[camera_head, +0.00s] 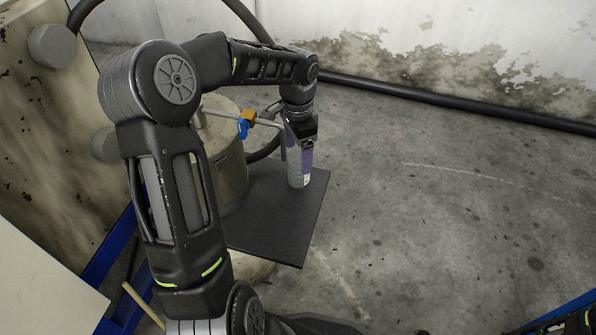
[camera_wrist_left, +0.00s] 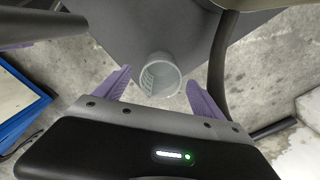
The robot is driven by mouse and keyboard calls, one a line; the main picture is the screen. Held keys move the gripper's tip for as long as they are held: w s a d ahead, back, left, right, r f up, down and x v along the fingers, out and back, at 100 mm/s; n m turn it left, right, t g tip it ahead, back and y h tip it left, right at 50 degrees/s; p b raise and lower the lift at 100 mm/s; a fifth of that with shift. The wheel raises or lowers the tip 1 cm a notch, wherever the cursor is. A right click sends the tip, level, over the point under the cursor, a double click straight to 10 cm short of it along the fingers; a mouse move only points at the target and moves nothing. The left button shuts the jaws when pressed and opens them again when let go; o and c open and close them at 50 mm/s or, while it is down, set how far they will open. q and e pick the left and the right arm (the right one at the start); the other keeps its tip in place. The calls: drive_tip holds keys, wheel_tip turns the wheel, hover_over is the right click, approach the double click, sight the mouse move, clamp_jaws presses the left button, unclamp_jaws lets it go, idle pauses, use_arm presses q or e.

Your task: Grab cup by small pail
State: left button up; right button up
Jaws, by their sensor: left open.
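A small grey cup (camera_head: 298,180) stands on a dark mat (camera_head: 280,222), just below my left gripper (camera_head: 299,158). It also shows in the left wrist view (camera_wrist_left: 160,72), in line with the gap between my purple fingers. My left gripper (camera_wrist_left: 157,80) is open and points down, with one finger on each side of the cup in that view. I cannot tell whether a finger touches it. A beige cylindrical vessel (camera_head: 231,165), possibly the pail, stands to the left of the cup, partly hidden by my left arm. My right gripper is not in view.
A pipe with a blue and orange valve (camera_head: 246,121) runs from the vessel close to my left gripper. A dark hose lies along the stained wall (camera_head: 440,50). The concrete floor (camera_head: 430,210) to the right is clear.

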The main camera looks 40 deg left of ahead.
sight(298, 163)
use_arm(q)
wheel_tip(298, 163, down, 4)
drive_tip(key=b, duration=0.2)
drive_tip(key=shift+w+f+b, duration=0.1)
drive_tip(key=shift+f+b, duration=0.15)
drive_tip(key=shift+b, duration=0.15)
drive_tip(key=shift+f, duration=0.35)
drive_tip(key=c, duration=1.4)
